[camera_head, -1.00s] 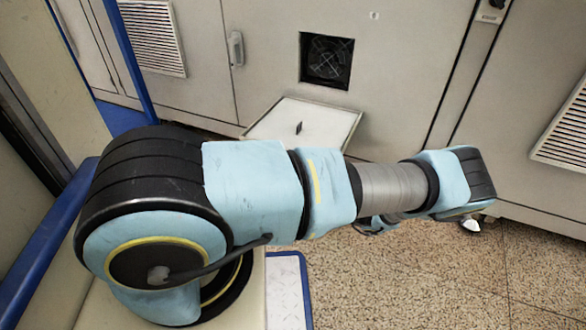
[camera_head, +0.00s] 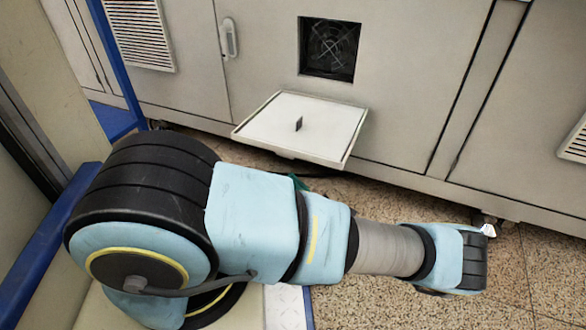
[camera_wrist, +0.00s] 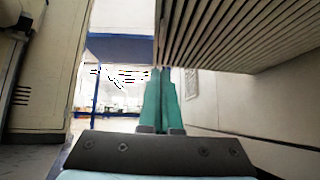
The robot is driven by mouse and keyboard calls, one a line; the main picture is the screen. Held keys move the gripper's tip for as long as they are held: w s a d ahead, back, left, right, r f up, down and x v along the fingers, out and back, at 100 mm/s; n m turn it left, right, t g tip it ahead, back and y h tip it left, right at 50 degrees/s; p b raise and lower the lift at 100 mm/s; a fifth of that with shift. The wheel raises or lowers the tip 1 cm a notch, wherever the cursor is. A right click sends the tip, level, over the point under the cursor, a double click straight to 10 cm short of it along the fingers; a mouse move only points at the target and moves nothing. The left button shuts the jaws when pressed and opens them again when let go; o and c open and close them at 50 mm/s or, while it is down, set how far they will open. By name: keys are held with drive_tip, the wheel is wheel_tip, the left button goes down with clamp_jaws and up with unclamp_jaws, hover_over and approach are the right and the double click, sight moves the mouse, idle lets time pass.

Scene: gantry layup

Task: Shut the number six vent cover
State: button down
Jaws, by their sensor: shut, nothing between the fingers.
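The vent cover (camera_head: 303,126) is a pale square panel with a small dark tab in its middle. It hangs open, sticking out nearly flat below the square fan opening (camera_head: 330,50) in the cabinet front. I see no number on it. My gripper (camera_wrist: 160,72) shows in the wrist view as two teal fingers, closed together with nothing between them. In the head view my arm reaches to the right, below and in front of the cover; the gripper itself is mostly hidden there. The fingers appear apart from the cover.
The grey cabinet wall (camera_head: 420,100) runs across the back, with a handle (camera_head: 229,38) left of the opening and a louvred grille (camera_head: 138,33) farther left. A blue post (camera_head: 117,65) stands at left. Speckled floor (camera_head: 400,305) is clear in front. Slats (camera_wrist: 240,35) hang close above right in the wrist view.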

drive_tip(key=shift+w+a+r+b, duration=0.15)
drive_tip(key=shift+r+b, duration=0.05)
drive_tip(key=shift+r, duration=1)
drive_tip(key=shift+w+a+r+b, duration=0.1)
drive_tip(key=shift+a+r+b, duration=0.1)
drive_tip(key=shift+r, duration=0.95)
drive_tip(key=shift+r, duration=0.15)
wheel_tip(320, 180, up, 11)
drive_tip(key=m+t+h+p, duration=0.6)
drive_tip(key=m+p, duration=0.4)
drive_tip(key=p, duration=0.3)
hover_over(282, 155)
drive_tip(key=s+d, duration=0.1)
drive_tip(key=d, duration=0.1)
drive_tip(key=shift+s+d, duration=0.1)
drive_tip(key=shift+d, duration=0.1)
drive_tip(key=w+d+r+m+h+p, duration=0.2)
drive_tip(key=w+r+m+h+p, duration=0.3)
drive_tip(key=r+p, duration=0.4)
drive_tip(key=w+d+r+m+h+p, duration=0.3)
drive_tip(key=w+r+m+h+p, duration=0.15)
drive_tip(key=r+m+p, duration=0.4)
drive_tip(key=w+d+r+m+g+h+p, duration=0.1)
drive_tip(key=w+d+r+g+h+p, duration=0.1)
drive_tip(key=w+d+p, duration=0.3)
drive_tip(key=w+r+p, duration=0.1)
drive_tip(key=w+p, duration=0.2)
drive_tip(key=w, duration=0.1)
drive_tip(key=shift+d+r, duration=0.15)
drive_tip(key=shift+r, duration=0.05)
